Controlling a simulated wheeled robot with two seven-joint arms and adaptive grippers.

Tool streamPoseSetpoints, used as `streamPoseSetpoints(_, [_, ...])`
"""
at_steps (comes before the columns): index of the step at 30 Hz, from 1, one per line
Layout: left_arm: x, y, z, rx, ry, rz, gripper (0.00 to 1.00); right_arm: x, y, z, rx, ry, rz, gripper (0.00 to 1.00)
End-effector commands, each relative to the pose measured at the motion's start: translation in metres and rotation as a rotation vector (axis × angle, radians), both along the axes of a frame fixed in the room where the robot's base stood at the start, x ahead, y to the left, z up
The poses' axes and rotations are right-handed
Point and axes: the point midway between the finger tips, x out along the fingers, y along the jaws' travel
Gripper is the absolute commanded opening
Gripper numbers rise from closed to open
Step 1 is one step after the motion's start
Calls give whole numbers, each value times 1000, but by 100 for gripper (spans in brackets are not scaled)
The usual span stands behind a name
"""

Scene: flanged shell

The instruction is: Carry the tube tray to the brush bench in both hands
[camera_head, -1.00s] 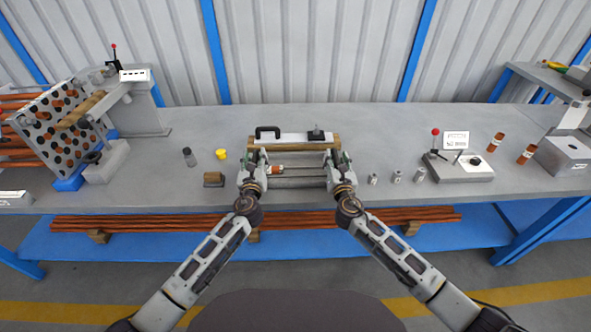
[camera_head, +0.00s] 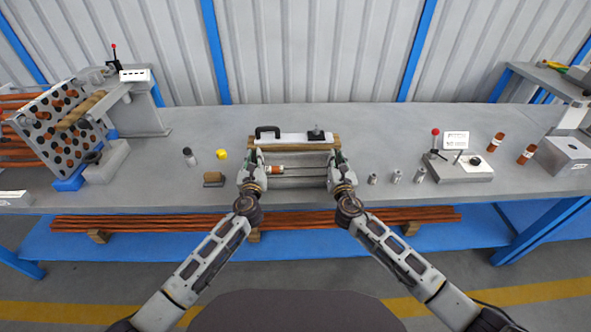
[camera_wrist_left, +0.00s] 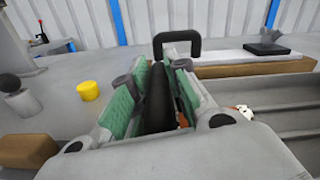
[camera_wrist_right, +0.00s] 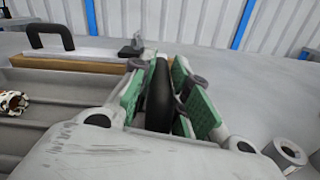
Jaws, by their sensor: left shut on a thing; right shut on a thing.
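The tube tray (camera_head: 305,181) is a grey grooved tray at the middle of the bench's front edge, between my two grippers. A copper tube with a white band (camera_head: 277,169) lies in it near its left end. My left gripper (camera_head: 252,162) is shut on the black handle (camera_wrist_left: 158,98) at the tray's left end. My right gripper (camera_head: 336,162) is shut on the black handle (camera_wrist_right: 159,95) at its right end. The tray looks about level. I cannot tell whether it touches the bench. The grippers hide its ends.
The long grey bench (camera_head: 375,135) has free room behind and right. A wood-edged fixture (camera_head: 297,138) with a black handle stands right behind the tray. A wooden block (camera_head: 214,179) and yellow cap (camera_head: 221,154) lie left; small metal sleeves (camera_head: 397,176) stand right. A tube rack (camera_head: 62,125) is far left.

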Motion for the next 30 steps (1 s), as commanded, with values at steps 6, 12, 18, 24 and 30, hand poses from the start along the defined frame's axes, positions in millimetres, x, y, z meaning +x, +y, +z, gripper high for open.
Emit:
streamPoseSetpoints(6, [0, -1, 2, 0, -1, -2, 0, 0, 1, 2, 0, -1, 1, 0])
streamPoseSetpoints(12, [0, -1, 6, 0, -2, -3, 0, 0, 1, 6, 0, -1, 2, 0])
streamPoseSetpoints(18, [0, -1, 12, -1, -3, -3, 0, 0, 1, 12, 1, -2, 2, 0])
streamPoseSetpoints(24, [0, -1, 20, -1, -4, -2, 0, 0, 1, 19, 1, -2, 3, 0])
streamPoseSetpoints(30, [0, -1, 26, -1, -4, -3, 0, 0, 1, 26, 1, -2, 3, 0])
